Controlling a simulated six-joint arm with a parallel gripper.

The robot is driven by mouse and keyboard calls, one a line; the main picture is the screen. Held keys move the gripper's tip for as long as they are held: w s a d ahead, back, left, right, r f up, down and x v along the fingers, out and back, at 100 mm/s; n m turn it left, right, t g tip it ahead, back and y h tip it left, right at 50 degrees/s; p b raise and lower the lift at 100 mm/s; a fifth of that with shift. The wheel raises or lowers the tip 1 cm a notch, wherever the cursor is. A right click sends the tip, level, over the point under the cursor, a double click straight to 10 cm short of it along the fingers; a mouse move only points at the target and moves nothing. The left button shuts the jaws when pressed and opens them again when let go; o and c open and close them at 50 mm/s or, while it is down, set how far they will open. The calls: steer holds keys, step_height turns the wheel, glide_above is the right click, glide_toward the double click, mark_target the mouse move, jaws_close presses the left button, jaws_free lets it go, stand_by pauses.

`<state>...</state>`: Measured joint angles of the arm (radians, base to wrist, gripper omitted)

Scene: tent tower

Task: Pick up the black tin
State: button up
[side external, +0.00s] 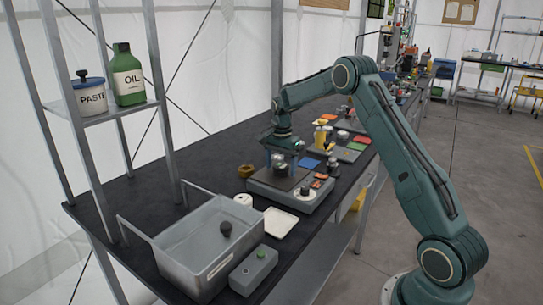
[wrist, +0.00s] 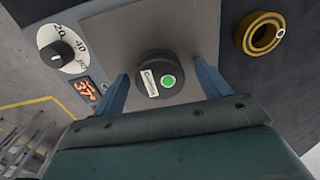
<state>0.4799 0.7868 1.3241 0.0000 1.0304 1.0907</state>
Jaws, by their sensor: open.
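The black tin (wrist: 152,62) is round and dark, with a white label and a green dot on its top. In the wrist view it stands over the grey plate of a hotplate-like device (wrist: 188,22). My gripper (wrist: 161,70) is open, with its two blue fingers on either side of the tin and a visible gap at each. In the side view my gripper (side external: 281,160) is low over the same device (side external: 273,193). I cannot make out the tin clearly there.
The device has a dial (wrist: 62,48) and an orange display (wrist: 90,96). A brown and yellow ring (wrist: 262,35) lies beside it. A grey basin (side external: 205,240), a white tray (side external: 279,223) and a grey box (side external: 254,270) stand nearer the camera. Coloured parts lie beyond.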

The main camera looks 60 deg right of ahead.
mark_target(281, 165)
steer(key=shift+c, duration=0.3)
steer(key=c, duration=1.1)
steer(key=shift+r, duration=0.1)
steer(key=shift+c, duration=0.2)
step_height(281, 165, up, 20)
stand_by(0.4)
